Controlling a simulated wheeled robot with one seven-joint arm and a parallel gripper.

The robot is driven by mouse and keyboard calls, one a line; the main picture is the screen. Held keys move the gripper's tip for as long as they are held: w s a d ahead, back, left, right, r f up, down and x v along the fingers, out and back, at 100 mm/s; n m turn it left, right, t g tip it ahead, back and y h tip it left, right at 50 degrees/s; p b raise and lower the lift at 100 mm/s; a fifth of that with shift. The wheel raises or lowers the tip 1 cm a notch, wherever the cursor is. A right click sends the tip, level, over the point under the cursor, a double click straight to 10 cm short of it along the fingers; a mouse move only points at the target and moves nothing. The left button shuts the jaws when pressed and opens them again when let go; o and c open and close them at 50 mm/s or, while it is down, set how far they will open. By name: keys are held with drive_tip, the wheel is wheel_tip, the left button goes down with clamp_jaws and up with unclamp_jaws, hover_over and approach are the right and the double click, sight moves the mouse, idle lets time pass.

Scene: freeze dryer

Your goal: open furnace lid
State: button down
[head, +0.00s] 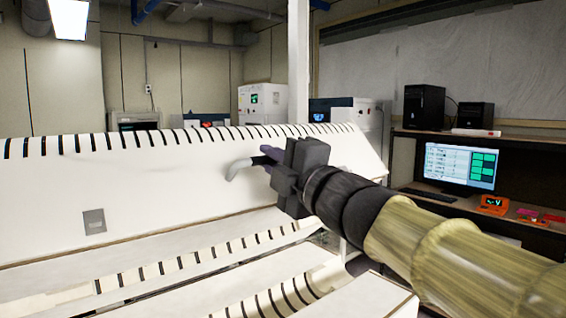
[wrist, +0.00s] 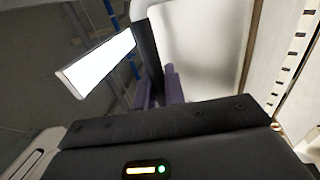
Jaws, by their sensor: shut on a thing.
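The furnace lid (head: 130,185) is a long white panel with black slots along its top edge. It stands tilted up in the head view, with an open gap below it. A pale curved handle (head: 236,169) sticks out from the lid's face. My gripper (head: 267,155) is at this handle, its purple fingers shut on it. The gripper body hides part of the handle. In the wrist view the purple fingers of my gripper (wrist: 164,86) show beside a pale surface; their exact contact is hard to make out.
The white furnace body (head: 250,275) with slotted edges lies below the lid. A desk with a monitor (head: 459,166) and black computer cases (head: 425,106) stands at the right. White instruments (head: 262,101) stand behind. A white post (head: 298,65) rises behind the lid.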

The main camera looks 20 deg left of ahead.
drive_tip(key=c, duration=1.6)
unclamp_jaws()
drive_tip(key=shift+o, duration=0.2)
drive_tip(key=b+v, duration=1.7)
drive_tip(key=shift+f, duration=0.15)
drive_tip(key=shift+d, duration=0.1)
